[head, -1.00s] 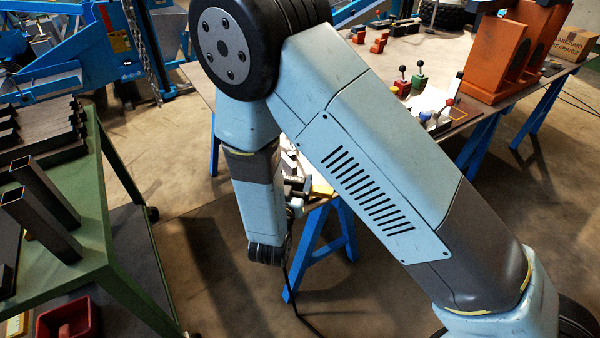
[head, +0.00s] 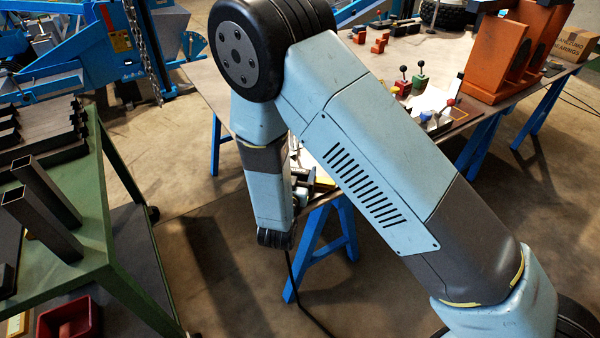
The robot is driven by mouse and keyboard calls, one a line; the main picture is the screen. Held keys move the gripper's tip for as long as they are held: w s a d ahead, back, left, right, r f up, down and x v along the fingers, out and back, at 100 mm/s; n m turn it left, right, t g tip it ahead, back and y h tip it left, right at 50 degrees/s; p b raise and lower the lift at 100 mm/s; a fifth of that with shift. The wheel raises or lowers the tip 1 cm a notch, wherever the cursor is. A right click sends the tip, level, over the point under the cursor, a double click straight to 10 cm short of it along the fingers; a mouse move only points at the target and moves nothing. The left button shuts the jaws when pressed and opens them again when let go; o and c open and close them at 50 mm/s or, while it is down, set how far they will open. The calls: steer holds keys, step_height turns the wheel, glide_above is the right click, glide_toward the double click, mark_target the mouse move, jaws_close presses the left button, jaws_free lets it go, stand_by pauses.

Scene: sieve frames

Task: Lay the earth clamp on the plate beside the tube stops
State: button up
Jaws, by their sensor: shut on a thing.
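My arm crosses the middle of the head view, and its lower link hangs in front of the near left corner of the steel-topped table (head: 200,76). My gripper is hidden behind the arm, so its jaws do not show. The earth clamp cannot be made out. A dark cable (head: 300,292) runs from below the arm's lower end down across the floor. Small dark and metal parts (head: 302,188) show at the table's near edge beside the arm; I cannot tell what they are. Small red blocks (head: 378,45) stand on the tabletop; I cannot tell whether they are the tube stops.
Red and green knobbed blocks (head: 419,82) and a large orange angle piece (head: 492,55) stand on the table's right. A cardboard box (head: 574,45) is behind. A green cart (head: 112,235) with square tubes (head: 45,215) stands left. A red bin (head: 70,318) is below.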

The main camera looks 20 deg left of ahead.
steer(key=o, duration=1.1)
steer(key=s+d, duration=0.1)
steer(key=s, duration=1.1)
